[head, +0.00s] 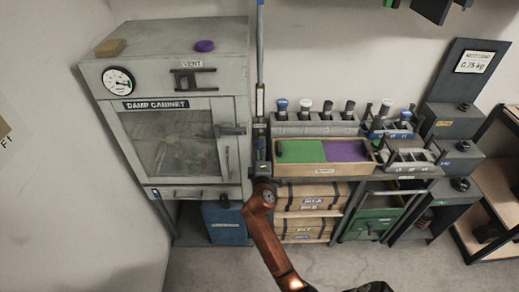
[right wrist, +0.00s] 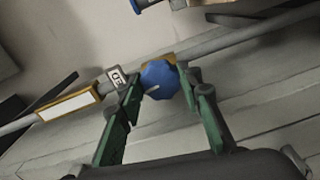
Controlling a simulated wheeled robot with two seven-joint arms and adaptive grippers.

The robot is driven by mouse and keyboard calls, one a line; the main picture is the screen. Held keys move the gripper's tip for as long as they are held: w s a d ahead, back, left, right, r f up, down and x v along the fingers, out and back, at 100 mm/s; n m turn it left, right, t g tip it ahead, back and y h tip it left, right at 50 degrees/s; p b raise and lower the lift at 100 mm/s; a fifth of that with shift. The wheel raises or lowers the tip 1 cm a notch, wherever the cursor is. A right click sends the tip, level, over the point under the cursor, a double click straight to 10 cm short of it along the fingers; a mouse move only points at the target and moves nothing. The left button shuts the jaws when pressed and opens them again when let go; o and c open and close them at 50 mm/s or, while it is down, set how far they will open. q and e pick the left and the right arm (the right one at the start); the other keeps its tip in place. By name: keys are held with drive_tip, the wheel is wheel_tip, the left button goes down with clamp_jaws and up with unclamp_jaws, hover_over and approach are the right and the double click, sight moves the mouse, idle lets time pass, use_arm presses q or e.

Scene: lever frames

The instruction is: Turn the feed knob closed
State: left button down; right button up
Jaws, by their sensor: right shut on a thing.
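A blue, faceted knob (right wrist: 158,80) with a pale pointer mark sits on a grey pipe (right wrist: 225,45) in the right wrist view. My right gripper (right wrist: 164,88) has its green fingers on either side of the knob and is shut on it. A small white tag with partly legible letters (right wrist: 117,78) is beside the knob on the pipe. In the head view my right gripper (head: 260,170) is at the lower part of the upright pipe (head: 260,60), to the right of the damp cabinet. The knob is hidden there by my gripper and arm. My left gripper is not in view.
The grey damp cabinet (head: 175,107) stands close on the left, with its door shut. A wooden tray (head: 325,171) with green and purple sections lies close on the right. Bottles in a rack (head: 313,128) stand behind it. Crates (head: 310,200) are below.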

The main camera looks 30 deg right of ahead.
drive_tip(key=shift+f+m, duration=0.15)
drive_tip(key=shift+m, duration=0.45)
drive_tip(key=shift+b, duration=0.3)
drive_tip(key=o, duration=0.9)
drive_tip(key=shift+c, duration=0.2)
drive_tip(key=v, duration=0.7)
drive_tip(key=shift+s, duration=0.25)
drive_tip(key=shift+a, duration=0.2)
